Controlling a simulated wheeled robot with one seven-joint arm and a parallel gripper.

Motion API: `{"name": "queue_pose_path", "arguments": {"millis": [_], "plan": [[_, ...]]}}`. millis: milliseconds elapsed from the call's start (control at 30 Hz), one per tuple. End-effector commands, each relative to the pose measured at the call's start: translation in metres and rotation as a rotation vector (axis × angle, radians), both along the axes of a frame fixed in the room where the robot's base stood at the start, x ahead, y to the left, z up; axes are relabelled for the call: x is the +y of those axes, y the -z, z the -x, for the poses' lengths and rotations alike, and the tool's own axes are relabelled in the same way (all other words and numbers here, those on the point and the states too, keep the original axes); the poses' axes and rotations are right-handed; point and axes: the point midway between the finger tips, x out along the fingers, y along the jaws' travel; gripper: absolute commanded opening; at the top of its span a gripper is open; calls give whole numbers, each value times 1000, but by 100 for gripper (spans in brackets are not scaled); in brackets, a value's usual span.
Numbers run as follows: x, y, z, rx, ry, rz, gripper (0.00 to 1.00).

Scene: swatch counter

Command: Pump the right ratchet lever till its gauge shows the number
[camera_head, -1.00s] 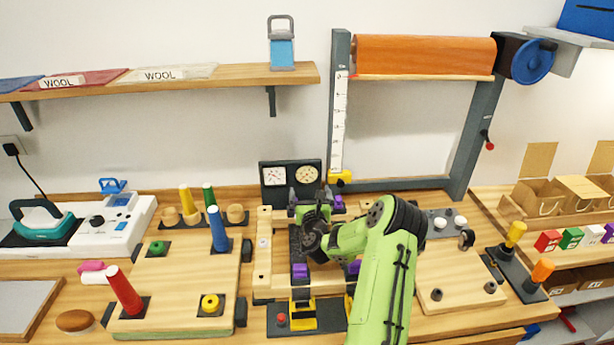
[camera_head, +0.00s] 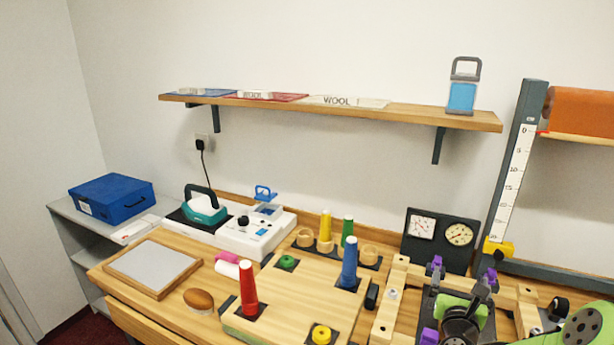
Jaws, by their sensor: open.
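My gripper (camera_head: 482,288) is over this fixture, open, partly hidden by my own wrist. I cannot tell whether it touches a lever.
A wooden board (camera_head: 290,300) with coloured cones, including a blue cone (camera_head: 349,263) and a red cone (camera_head: 248,289), lies left of the fixture. A white heating unit (camera_head: 240,235) stands behind. A shelf (camera_head: 400,114) runs above. A blue box (camera_head: 112,198) sits far left.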

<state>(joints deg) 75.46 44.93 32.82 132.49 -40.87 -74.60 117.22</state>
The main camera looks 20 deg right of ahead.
Motion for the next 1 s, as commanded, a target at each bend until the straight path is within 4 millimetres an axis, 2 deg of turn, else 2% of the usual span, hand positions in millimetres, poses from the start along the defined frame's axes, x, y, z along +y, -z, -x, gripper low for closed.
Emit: {"name": "queue_pose_path", "arguments": {"millis": [67,167,267,300,367,400,467,500,567,700,733,800,900,1000], "plan": [[10,-5,-8,33,-39,39,100],[55,-21,-34,185,-205,218,100],[136,-38,-60,445,-484,576,100],[172,-43,-63,559,-603,757,100],[219,-49,-57,720,-768,1040,100],[245,-52,-46,817,-865,1225,100],[276,-59,-24,943,-995,1497,100],[293,-64,-6,1017,-1074,1671,100],[312,-73,26,1106,-1180,1921,100],[334,-95,115,1202,-1413,2426,100],[335,-97,134,-1198,1462,-2509,100],[336,-102,172,-1045,1406,-2406,100],[335,-102,207,-894,1375,-2319,100],[334,-100,220,-834,1368,-2285,100]]}}
